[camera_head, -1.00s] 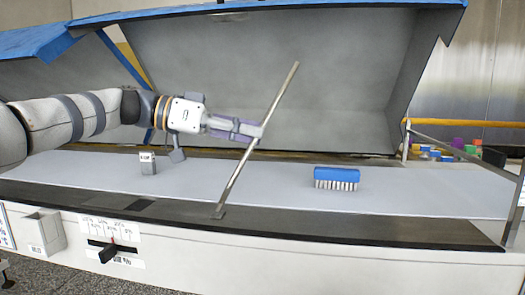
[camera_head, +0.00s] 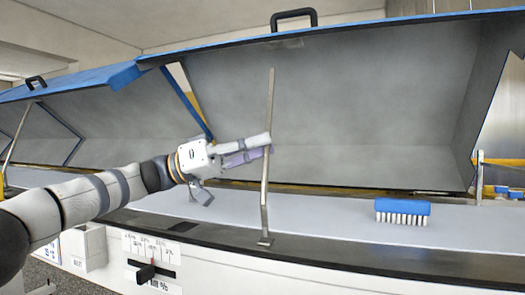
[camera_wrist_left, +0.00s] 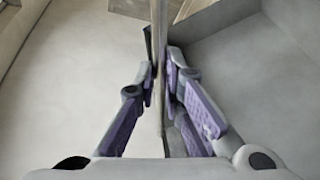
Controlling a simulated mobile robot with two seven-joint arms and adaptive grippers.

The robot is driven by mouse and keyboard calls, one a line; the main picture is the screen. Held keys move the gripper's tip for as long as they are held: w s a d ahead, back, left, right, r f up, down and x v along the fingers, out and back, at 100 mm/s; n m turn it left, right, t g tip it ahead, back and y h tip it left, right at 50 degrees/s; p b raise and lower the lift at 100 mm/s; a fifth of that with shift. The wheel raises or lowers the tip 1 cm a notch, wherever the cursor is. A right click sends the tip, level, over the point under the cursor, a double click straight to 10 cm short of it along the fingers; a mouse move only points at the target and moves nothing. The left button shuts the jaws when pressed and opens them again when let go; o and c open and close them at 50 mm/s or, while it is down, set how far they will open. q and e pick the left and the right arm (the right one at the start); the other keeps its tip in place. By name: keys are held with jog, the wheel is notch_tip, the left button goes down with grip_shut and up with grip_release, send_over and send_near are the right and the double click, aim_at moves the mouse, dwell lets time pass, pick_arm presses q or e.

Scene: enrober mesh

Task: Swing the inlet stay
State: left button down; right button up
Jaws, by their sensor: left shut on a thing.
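The inlet stay (camera_head: 269,105) is a thin metal bar. Its foot meets the dark front ledge of the machine, and it stands nearly upright with its top in front of the raised hood. My left gripper (camera_head: 268,146) reaches in from the left and is shut on the stay around its middle. In the left wrist view the stay (camera_wrist_left: 159,60) runs between the two purple-padded fingers (camera_wrist_left: 160,95). My right gripper is not seen.
The raised grey hood (camera_head: 330,110) with blue edges stands open behind the stay. A blue brush (camera_head: 403,207) with white bristles rests on the pale belt (camera_head: 330,218) to the right. A black lever (camera_head: 146,272) is on the front panel.

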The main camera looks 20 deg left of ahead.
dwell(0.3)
pick_arm(q)
jog(key=c, duration=1.7)
grip_release()
jog(key=shift+a, duration=0.1)
jog(key=v, duration=1.2)
